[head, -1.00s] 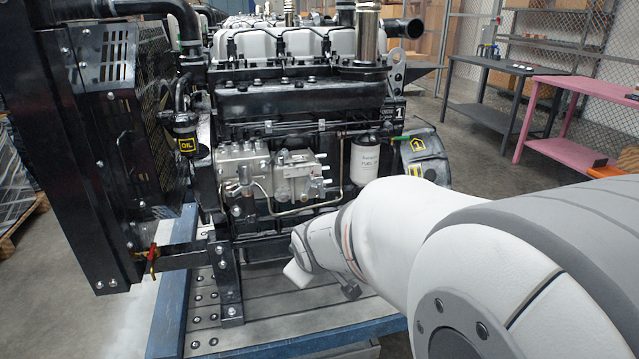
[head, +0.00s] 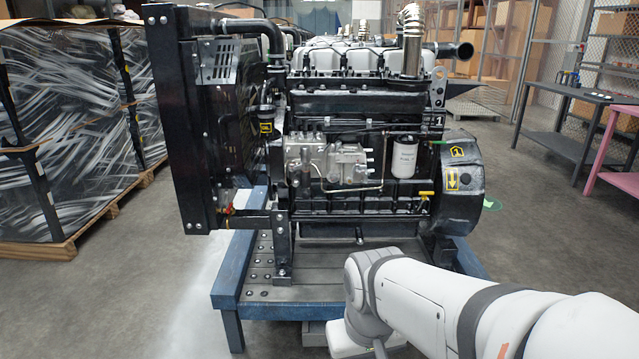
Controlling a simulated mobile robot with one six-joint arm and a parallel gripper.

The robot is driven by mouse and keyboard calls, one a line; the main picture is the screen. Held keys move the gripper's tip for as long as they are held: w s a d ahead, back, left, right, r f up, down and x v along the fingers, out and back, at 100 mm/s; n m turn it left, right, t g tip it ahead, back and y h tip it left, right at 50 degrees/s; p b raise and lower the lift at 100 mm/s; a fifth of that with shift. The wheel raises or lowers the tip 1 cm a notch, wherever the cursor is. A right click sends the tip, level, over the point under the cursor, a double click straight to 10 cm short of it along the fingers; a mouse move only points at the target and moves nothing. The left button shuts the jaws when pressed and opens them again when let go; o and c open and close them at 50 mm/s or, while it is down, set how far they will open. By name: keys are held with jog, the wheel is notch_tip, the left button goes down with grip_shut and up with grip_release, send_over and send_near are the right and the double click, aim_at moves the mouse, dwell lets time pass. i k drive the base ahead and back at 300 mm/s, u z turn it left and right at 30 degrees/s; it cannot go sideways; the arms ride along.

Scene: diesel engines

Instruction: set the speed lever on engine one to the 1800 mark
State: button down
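Engine one (head: 365,110), black with a silver top and a yellow "1" label on its flywheel housing, stands on a blue-edged stand. The silver fuel injection pump (head: 328,165) is on its near side, left of the white fuel filter (head: 404,157). I cannot make out the speed lever or an 1800 mark at this size. My white arm reaches in from the lower right, in front of the stand. My gripper is not clearly visible; the arm's far end is cut off at the bottom edge.
Wrapped pallets (head: 75,130) stand at the left. A grey table (head: 556,145) and a pink table (head: 617,180) are at the right. The floor between is clear.

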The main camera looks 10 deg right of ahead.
aim_at(349, 180)
jog(key=z, duration=0.55)
jog(key=i, duration=1.15)
jog(key=u, duration=0.1)
